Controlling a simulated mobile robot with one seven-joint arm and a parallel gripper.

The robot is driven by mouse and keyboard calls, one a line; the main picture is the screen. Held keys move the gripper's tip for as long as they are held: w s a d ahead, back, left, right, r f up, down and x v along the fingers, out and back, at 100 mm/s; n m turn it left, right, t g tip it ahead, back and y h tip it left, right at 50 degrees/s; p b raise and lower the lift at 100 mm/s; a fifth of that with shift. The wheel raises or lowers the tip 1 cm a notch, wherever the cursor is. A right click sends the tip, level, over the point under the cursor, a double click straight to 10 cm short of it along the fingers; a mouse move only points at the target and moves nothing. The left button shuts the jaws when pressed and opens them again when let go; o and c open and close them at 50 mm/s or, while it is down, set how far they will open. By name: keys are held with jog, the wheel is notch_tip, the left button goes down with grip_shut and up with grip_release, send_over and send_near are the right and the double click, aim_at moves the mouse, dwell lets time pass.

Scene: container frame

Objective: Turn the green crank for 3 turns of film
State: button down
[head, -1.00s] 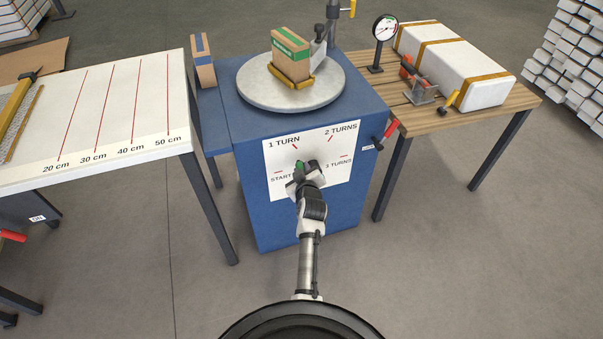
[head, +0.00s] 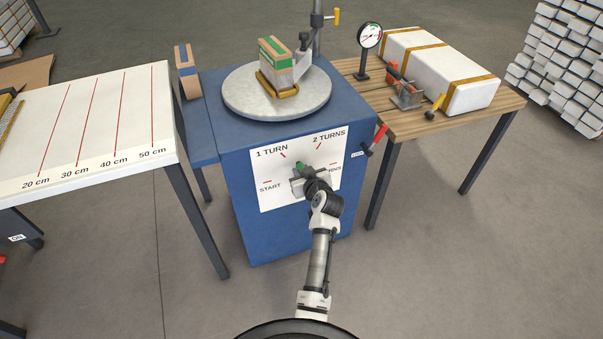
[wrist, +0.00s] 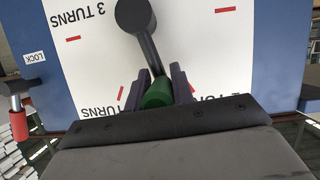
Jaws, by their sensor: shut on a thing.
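The green crank handle (head: 300,168) is on the front of the blue cabinet, against a white dial marked START, 1 TURN, 2 TURNS and 3 TURNS (head: 272,200). My gripper (head: 306,173) covers much of the crank and part of the dial in the head view. In the wrist view my gripper (wrist: 158,80) has its purple fingers on both sides of the green handle (wrist: 157,93), shut on it. The black crank arm (wrist: 148,50) runs from its hub to the handle, which points between 1 TURN and 2 TURNS. A carton (head: 277,62) stands on the round turntable (head: 240,95).
A red-handled LOCK lever (head: 376,138) sticks out at the cabinet's right side. A white marked table (head: 100,120) stands left. A wooden table (head: 440,118) at the right holds a gauge (head: 369,37) and a white block (head: 440,70). The floor in front is clear.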

jog(key=c, duration=1.2)
grip_release()
jog(key=shift+a, duration=0.1)
jog(key=b+v, duration=0.1)
jog(key=v, duration=1.2)
jog(key=shift+s+b, duration=0.4)
jog(key=shift+r, duration=0.15)
